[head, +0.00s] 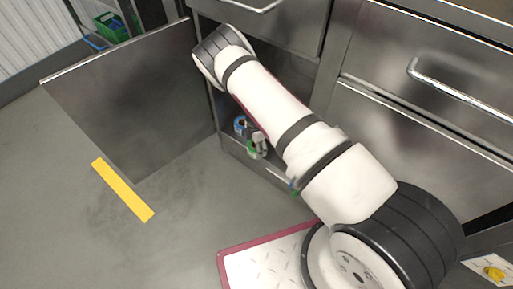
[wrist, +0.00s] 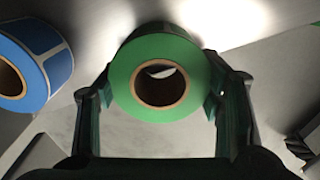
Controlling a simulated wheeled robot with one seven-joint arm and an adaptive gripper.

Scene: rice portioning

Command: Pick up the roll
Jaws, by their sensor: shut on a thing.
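In the wrist view, a green roll (wrist: 122,80) with a brown cardboard core faces the camera. My gripper (wrist: 160,95) is shut on it, one finger pressed to each side. The roll's far side is hidden. A blue label roll (wrist: 60,52) lies to the left, outside the fingers. In the head view, a blue roll (head: 240,125) and a white and green roll (head: 257,149) show low in the cabinet opening. My gripper is hidden there behind my arm, and I cannot tell which roll there is the held one.
The cabinet door (head: 140,100) stands open to the left. Closed steel drawers (head: 430,135) flank my arm on the right. A green crate (head: 112,27) stands at the upper left. A yellow strip (head: 122,190) marks the floor, which is clear at left.

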